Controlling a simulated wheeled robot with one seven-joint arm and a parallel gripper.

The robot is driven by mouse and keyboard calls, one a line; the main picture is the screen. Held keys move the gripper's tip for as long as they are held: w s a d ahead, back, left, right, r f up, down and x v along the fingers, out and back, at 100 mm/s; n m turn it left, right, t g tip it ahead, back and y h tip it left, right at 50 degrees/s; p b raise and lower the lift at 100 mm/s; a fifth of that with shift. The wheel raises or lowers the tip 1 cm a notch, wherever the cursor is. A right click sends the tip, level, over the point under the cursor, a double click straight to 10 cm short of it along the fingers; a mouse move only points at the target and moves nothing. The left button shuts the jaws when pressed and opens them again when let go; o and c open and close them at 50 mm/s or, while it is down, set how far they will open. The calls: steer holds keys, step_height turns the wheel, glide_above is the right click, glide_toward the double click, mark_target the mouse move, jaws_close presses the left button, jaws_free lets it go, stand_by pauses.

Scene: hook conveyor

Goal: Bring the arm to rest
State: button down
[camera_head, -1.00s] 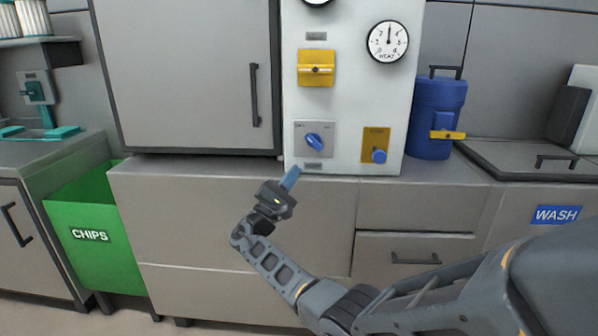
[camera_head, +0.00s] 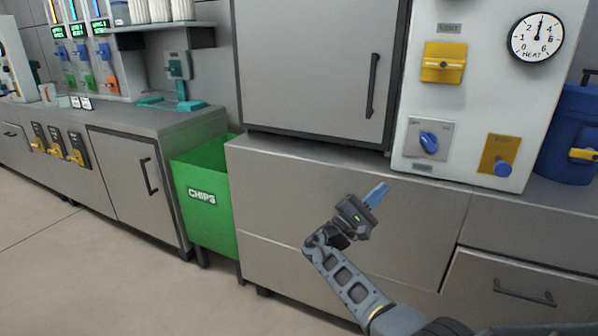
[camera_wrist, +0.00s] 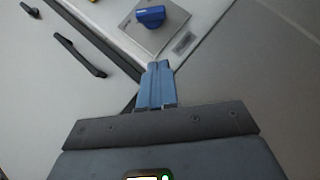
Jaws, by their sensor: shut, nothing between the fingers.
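My gripper (camera_head: 377,193) is raised in front of the grey lower cabinet, below and left of the white control panel. Its blue fingers are closed together and hold nothing. In the wrist view the shut blue fingers (camera_wrist: 158,82) point toward the panel's lower part, where a blue rotary knob (camera_wrist: 150,16) shows on a grey plate. The fingertips look apart from the knob. My forearm reaches in from the bottom right of the head view.
The white panel (camera_head: 468,110) carries a blue knob (camera_head: 429,142), a yellow switch (camera_head: 443,62), a blue button (camera_head: 502,168) and a heat dial (camera_head: 536,37). A green CHIPS bin (camera_head: 205,200) stands left. A blue canister (camera_head: 572,135) is right. Open floor (camera_head: 90,250) lies front left.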

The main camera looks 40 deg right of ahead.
steer(key=s+a+f+n+t+y, duration=0.1)
steer(key=s+a+f+t+y, duration=0.2)
steer(key=f, duration=0.5)
steer(key=s+a+f+n+t+y, duration=0.1)
steer(key=s+a+f+t+y, duration=0.15)
steer(key=a+f, duration=0.35)
steer(key=s+a+f+n+t+y, duration=0.1)
steer(key=s+a+f+t+y, duration=0.15)
steer(key=f, duration=0.65)
steer(key=s+a+f+m+t+y, duration=0.1)
steer(key=s+a+f+t+y, duration=0.15)
steer(key=s+a+y, duration=0.4)
steer(key=s+a+f+t+y, duration=0.2)
steer(key=s+a+f+y, duration=0.15)
steer(key=s+a, duration=0.55)
steer(key=s+a+r+m+t+y, duration=0.45)
steer(key=s+a+r, duration=0.55)
steer(key=a+r, duration=0.3)
steer(key=s+d+r+m+t+y+p, duration=0.1)
steer(key=r+p, duration=1.1)
steer(key=r, duration=1.4)
steer(key=shift+s+d+r+m+t, duration=0.25)
steer(key=shift+s+m+t, duration=0.45)
steer(key=shift+s+m, duration=0.4)
